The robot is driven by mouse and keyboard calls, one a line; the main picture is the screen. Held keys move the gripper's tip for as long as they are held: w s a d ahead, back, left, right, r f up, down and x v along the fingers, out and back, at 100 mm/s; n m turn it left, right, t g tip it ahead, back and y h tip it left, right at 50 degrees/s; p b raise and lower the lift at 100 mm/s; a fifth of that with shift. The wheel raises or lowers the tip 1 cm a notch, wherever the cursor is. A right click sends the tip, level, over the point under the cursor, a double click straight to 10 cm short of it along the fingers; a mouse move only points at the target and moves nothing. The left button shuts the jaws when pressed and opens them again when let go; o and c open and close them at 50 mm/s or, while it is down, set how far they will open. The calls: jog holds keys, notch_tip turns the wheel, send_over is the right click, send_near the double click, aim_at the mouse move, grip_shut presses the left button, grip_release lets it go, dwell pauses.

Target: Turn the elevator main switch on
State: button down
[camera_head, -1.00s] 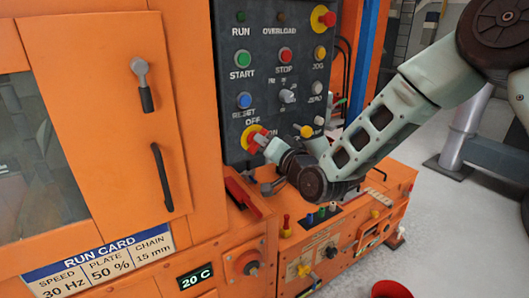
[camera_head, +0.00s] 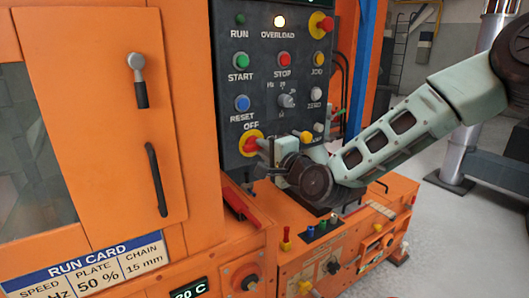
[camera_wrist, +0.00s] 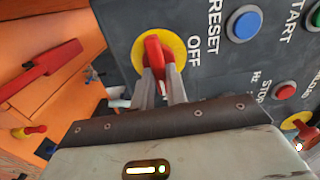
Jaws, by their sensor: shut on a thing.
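The elevator main switch (camera_head: 246,143) is a red handle on a yellow disc, low on the dark control panel, with OFF printed above it. In the wrist view the red handle (camera_wrist: 154,53) stands out from its yellow disc (camera_wrist: 174,46). It points along the line of the lettering, not at the OFF label (camera_wrist: 195,51). My gripper (camera_head: 266,148) is at the switch. In the wrist view my gripper's two grey fingers (camera_wrist: 161,83) are closed around the handle's lower end. The ON label is hidden by my arm.
The control panel (camera_head: 262,98) carries several buttons. Its OVERLOAD lamp (camera_head: 280,21) glows; the RUN lamp (camera_head: 240,20) looks dark green. A red lever (camera_head: 238,207) lies on the orange housing below left. An orange box (camera_head: 345,250) with small knobs sits under my arm.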

jog(key=shift+d+m, duration=0.1)
jog(key=shift+m, duration=0.2)
jog(key=c, duration=1.4)
grip_release()
jog(key=b+v, duration=0.2)
jog(key=v, duration=1.5)
jog(key=shift+s+d, duration=0.15)
